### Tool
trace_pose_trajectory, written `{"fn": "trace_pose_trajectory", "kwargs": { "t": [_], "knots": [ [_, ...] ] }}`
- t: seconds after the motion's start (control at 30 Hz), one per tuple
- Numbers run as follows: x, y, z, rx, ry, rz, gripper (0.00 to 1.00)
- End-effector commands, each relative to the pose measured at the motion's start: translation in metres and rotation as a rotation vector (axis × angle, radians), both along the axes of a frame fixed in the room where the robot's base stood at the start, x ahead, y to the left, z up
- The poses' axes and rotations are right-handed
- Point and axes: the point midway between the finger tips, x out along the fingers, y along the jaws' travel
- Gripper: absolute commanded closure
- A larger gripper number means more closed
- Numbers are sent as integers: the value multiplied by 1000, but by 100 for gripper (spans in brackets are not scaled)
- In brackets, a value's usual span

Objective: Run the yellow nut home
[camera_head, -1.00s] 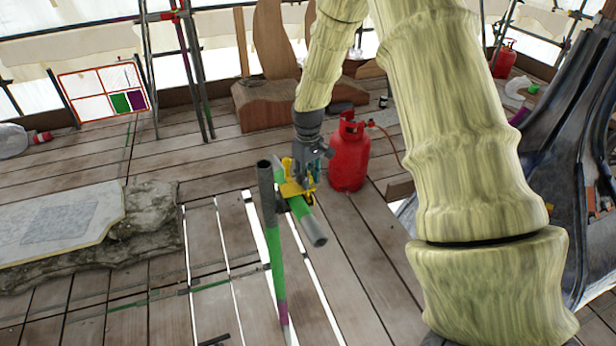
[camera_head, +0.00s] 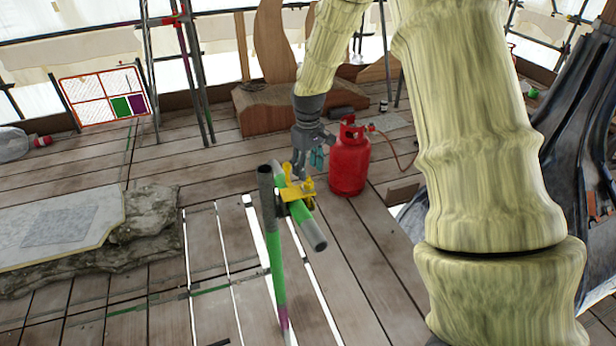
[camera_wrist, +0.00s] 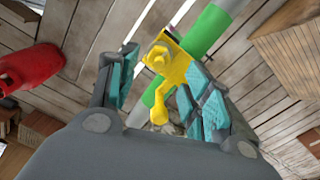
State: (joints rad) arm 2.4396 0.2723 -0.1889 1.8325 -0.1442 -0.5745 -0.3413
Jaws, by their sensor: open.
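The yellow nut (camera_wrist: 159,55) shows in the wrist view on a yellow clamp (camera_wrist: 175,70), which sits around a green and grey tube (camera_wrist: 208,28). In the head view the yellow clamp (camera_head: 297,193) joins the short sloping tube (camera_head: 301,216) to an upright green tube (camera_head: 275,245). My gripper (camera_head: 311,160) is open, just above and behind the clamp. In the wrist view its teal-padded fingers (camera_wrist: 160,92) stand apart, with the clamp and a rounded yellow arm between and beyond them. I cannot tell whether either finger touches the clamp.
A red gas cylinder (camera_head: 349,158) with a hose stands close to the right of my gripper. A stone slab (camera_head: 60,225) on rough rock lies at left. The plank floor has bright gaps beneath the tubes. Scaffold poles (camera_head: 180,75) stand at the back.

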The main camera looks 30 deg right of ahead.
Motion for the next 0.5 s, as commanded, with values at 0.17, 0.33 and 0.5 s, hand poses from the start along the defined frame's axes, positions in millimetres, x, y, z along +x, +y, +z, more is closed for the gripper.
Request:
{"fn": "trace_pose_trajectory", "kwargs": {
  "t": [0.17,0.33,0.5],
  "knots": [
    [1,0,33,0,-4,0,51],
    [1,-1,53,-1,-3,0,51],
    [1,-1,62,0,-1,-1,51]
  ]
}}
